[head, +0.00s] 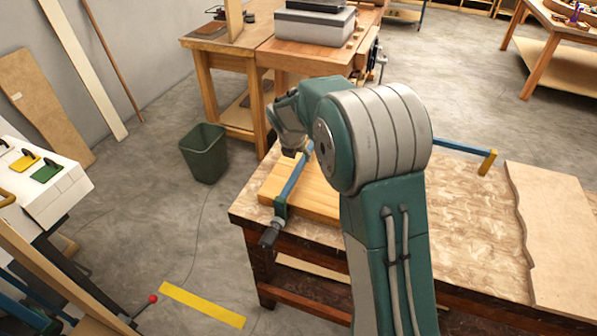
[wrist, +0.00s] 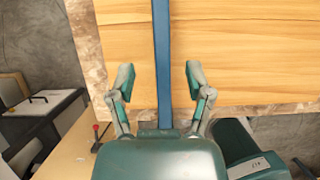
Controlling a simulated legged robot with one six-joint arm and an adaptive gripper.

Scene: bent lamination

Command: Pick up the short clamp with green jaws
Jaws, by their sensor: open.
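A clamp with a blue bar (head: 294,178), a green jaw (head: 281,206) and a dark handle (head: 270,233) lies over a light wooden board (head: 318,200) near the bench's left edge. Its far end is hidden by my arm in the head view. My gripper (wrist: 160,78) is open in the wrist view, with one finger on each side of the blue bar (wrist: 162,40). The bar runs between the fingers, with a gap on both sides. No green jaw of the clamp is identifiable in the wrist view. In the head view my gripper is mostly hidden by my wrist.
Another blue bar (head: 455,146) with a yellow end (head: 487,162) lies at the bench's far side, partly behind my arm. A wavy-edged brown sheet (head: 555,235) covers the bench's right. A green bin (head: 203,153) stands on the floor. A wooden workbench (head: 225,53) stands behind.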

